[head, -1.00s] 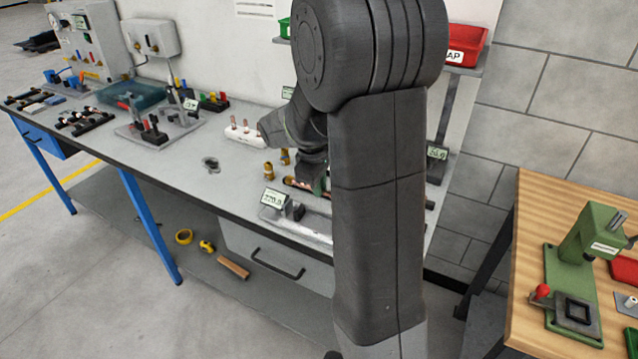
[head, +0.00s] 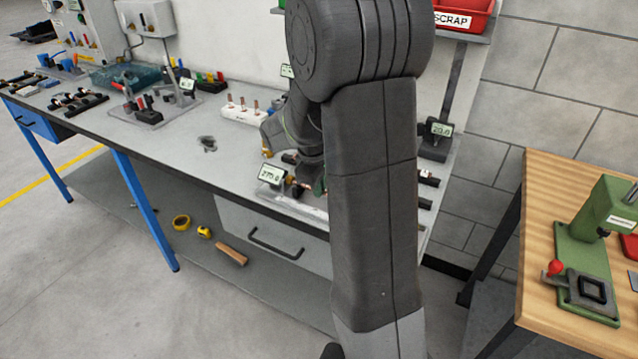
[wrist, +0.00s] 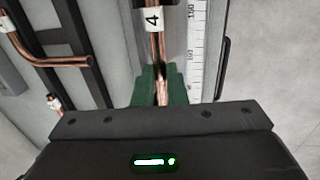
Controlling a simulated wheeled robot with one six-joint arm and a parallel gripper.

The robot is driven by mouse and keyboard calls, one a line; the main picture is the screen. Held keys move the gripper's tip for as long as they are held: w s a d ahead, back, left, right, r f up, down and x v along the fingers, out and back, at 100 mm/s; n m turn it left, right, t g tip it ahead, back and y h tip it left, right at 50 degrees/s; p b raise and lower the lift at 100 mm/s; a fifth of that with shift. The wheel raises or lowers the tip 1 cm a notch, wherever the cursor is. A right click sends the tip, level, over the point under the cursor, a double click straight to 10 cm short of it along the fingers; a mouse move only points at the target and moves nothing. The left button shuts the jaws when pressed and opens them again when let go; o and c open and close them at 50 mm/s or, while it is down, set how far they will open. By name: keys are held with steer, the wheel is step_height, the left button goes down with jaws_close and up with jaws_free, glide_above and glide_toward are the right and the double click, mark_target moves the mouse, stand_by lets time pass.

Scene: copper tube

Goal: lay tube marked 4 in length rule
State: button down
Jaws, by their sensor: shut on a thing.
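The copper tube with a white tag marked 4 (wrist: 153,19) shows in the wrist view, running up from between the green jaws of my gripper (wrist: 160,88). My gripper is shut on this tube. The length rule, with a white printed scale (wrist: 197,45), lies just to the right of the tube and parallel to it. I cannot tell whether the tube touches the rule's bed. In the head view the rule's display (head: 271,174) stands near the bench's front edge, and my arm hides most of the rule and the tube.
Other tagged copper tubes, one bent (wrist: 62,61), lie left of the gripper in the wrist view. A white block with upright copper pieces (head: 243,112) stands behind the rule. A green press (head: 600,235) stands on the wooden table (head: 540,220) at the right.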

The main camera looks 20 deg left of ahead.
steer(key=shift+f, duration=0.3)
stand_by(0.6)
steer(key=c, duration=1.4)
jaws_free()
steer(key=s+r, duration=0.1)
steer(key=r, duration=0.8)
steer(key=s+r, duration=0.1)
steer(key=r, duration=0.3)
steer(key=shift+s+a+r, duration=0.1)
steer(key=shift+s+r, duration=0.2)
steer(key=shift+s, duration=0.05)
steer(key=shift+f, duration=0.15)
steer(key=w+f, duration=0.1)
steer(key=f, duration=0.8)
steer(key=w+f, duration=0.1)
steer(key=f, duration=0.3)
steer(key=shift+w+f, duration=0.2)
steer(key=shift+w, duration=0.15)
steer(key=shift+r, duration=0.2)
